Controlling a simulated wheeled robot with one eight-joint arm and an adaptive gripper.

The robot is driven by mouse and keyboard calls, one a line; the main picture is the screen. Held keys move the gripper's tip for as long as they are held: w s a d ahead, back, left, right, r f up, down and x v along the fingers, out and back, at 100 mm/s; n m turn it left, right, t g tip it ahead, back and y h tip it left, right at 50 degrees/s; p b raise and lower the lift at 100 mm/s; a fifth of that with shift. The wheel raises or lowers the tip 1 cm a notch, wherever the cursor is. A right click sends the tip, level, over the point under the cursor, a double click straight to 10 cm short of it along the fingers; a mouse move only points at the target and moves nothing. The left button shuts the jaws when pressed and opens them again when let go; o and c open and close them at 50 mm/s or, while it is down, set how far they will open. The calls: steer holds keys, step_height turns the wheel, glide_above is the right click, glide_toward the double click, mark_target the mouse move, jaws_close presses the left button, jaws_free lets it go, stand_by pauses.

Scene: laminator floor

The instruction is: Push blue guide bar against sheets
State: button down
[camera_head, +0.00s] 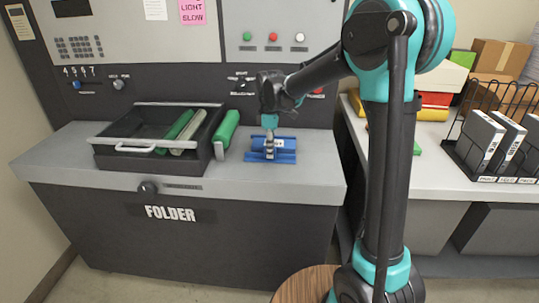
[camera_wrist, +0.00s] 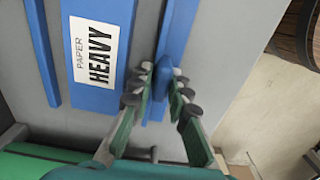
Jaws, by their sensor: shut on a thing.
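The blue guide bar (camera_wrist: 181,25) is a narrow strip with a rounded blue knob (camera_wrist: 172,76) in the wrist view. My gripper (camera_wrist: 162,72) has its fingers on either side of the knob and is shut on it. Left of the bar, a narrow grey gap apart, lies a wide blue plate (camera_wrist: 96,100) with a white label reading PAPER HEAVY. In the head view my gripper (camera_head: 269,150) points down at the blue guide assembly (camera_head: 287,156) on the grey counter. I cannot make out separate sheets in either view.
Another thin blue strip (camera_wrist: 42,50) lies at the far left of the wrist view.

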steer(key=shift+w, duration=0.6)
steer(key=c, duration=1.5)
jaws_free()
steer(key=shift+c, duration=0.2)
